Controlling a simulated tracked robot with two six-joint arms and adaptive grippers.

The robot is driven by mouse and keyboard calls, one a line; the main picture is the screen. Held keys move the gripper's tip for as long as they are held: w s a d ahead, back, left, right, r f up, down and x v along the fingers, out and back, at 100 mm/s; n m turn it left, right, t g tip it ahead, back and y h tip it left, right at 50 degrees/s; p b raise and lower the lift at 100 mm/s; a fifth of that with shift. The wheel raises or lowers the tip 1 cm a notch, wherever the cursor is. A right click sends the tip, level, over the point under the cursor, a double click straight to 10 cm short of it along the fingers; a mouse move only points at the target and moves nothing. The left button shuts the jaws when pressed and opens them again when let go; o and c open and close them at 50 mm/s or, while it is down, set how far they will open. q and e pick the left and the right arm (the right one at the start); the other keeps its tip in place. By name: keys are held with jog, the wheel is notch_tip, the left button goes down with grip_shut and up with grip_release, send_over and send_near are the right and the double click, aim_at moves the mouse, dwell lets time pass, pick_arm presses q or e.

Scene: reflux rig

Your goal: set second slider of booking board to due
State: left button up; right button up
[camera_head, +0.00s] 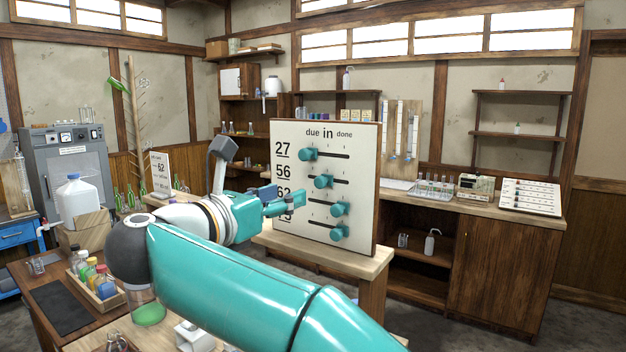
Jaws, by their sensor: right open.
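The white booking board (362,190) stands upright in the middle, with "due", "in" and "done" along its top and several teal slider knobs in dark slots. The top knob (308,154) is at the left, under "due". The second slider knob (323,181), on the row marked 56, is near the middle of its slot, under "in". The two lower knobs (339,209) sit further right. My right gripper (288,201) is open and empty, left of and below the second knob, in front of the board. It hides part of the lower numbers. My left gripper is out of view.
The board stands on a wooden stand (325,257). My right arm crosses the foreground. A white jug (78,200) and a tray of bottles (97,285) are at the left. A counter with instruments (475,188) runs along the back right.

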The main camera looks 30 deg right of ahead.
aim_at(318, 182)
jog(key=p+x, duration=0.2)
jog(key=x, duration=0.7)
jog(key=shift+d, duration=0.25)
jog(key=shift+c, duration=0.2)
grip_shut()
